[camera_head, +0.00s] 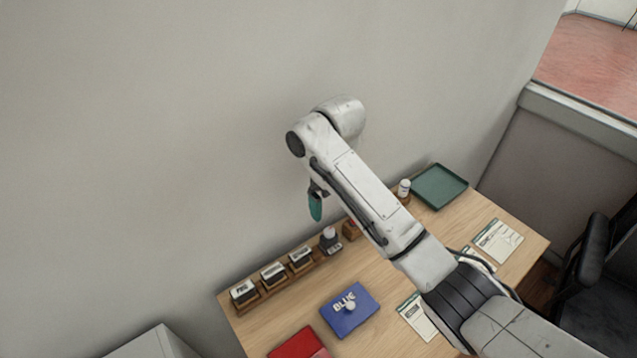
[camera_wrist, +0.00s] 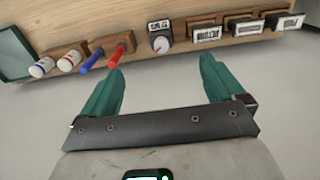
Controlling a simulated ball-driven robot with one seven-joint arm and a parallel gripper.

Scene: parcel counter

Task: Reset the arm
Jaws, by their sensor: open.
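My arm reaches up and out over the wooden counter in the head view, with its elbow raised near the wall. My gripper (camera_wrist: 160,90) is open in the wrist view, its two teal fingers well apart with nothing between them. In the head view one teal finger of it (camera_head: 315,207) hangs below the arm, above the back edge of the counter. The rest of the gripper is hidden behind my arm there.
The counter (camera_head: 290,313) holds a row of stamps (camera_head: 272,274), a dark round-topped device (camera_head: 329,239), a blue pad marked BLUE (camera_head: 337,319), a red pad (camera_head: 298,345), paper forms (camera_head: 497,240) and a green tray (camera_head: 438,187). Red and blue markers (camera_wrist: 116,57) stand in holders. A black chair (camera_head: 600,270) is at right.

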